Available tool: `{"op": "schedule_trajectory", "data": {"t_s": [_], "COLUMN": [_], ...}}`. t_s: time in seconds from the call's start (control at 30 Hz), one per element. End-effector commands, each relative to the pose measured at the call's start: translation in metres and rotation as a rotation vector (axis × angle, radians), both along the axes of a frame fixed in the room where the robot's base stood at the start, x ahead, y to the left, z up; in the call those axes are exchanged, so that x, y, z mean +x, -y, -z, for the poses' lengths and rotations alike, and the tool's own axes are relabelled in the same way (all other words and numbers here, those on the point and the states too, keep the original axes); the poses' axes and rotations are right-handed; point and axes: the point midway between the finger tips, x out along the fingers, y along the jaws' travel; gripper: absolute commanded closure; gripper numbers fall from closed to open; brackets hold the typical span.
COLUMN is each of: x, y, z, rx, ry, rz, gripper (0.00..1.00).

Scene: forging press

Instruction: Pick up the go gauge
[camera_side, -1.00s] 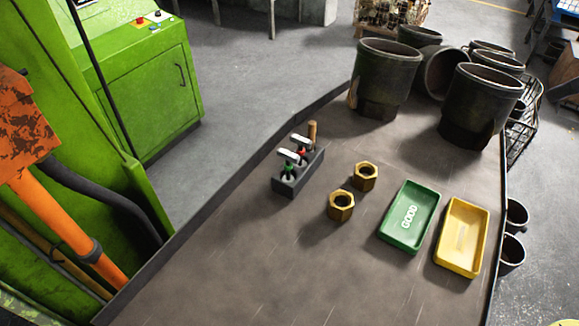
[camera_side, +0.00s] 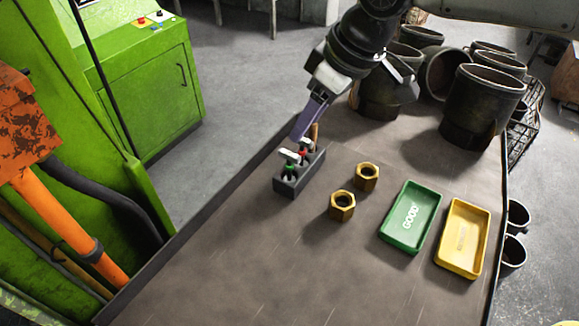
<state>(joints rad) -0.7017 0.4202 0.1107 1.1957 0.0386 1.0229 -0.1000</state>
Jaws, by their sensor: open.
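The gauge with a green collar and a pale T-shaped handle (camera_side: 290,156), likely the go gauge, stands upright in a dark grey holder block (camera_side: 287,187). A second gauge with a red collar (camera_side: 304,154) stands right behind it. My gripper (camera_side: 300,134) comes down from the upper right, its purple fingers just above the holder, near the red-collared gauge's handle and partly hiding it. The fingers are open and seen nearly edge-on. I cannot tell whether they touch a handle. Nothing is seen held.
A brown peg-like handle (camera_side: 315,135) stands at the holder's back end. Two brass hex nuts (camera_side: 342,205) (camera_side: 367,177), a green GOOD tray (camera_side: 430,222) and a yellow tray (camera_side: 480,240) lie to the right. Dark pots (camera_side: 480,105) stand behind. The front of the table is clear.

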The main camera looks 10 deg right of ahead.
Motion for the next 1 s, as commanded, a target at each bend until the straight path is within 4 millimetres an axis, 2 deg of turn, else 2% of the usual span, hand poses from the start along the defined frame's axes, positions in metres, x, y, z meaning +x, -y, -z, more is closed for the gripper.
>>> {"op": "schedule_trajectory", "data": {"t_s": [0.1, 0.3, 0.57, 0.9, 1.0], "x": [0.006, 0.015, 0.019, 0.033, 0.034], "y": [-0.006, -0.013, -0.016, -0.023, -0.024], "z": [0.025, 0.052, 0.065, 0.105, 0.109], "rx": [-0.004, -0.002, -0.002, -0.001, -0.001], "ry": [-0.006, -0.002, -0.003, -0.003, -0.001], "rz": [0.001, 0.001, 0.002, 0.003, 0.003], "gripper": [0.46, 0.46, 0.46, 0.46, 0.46]}}
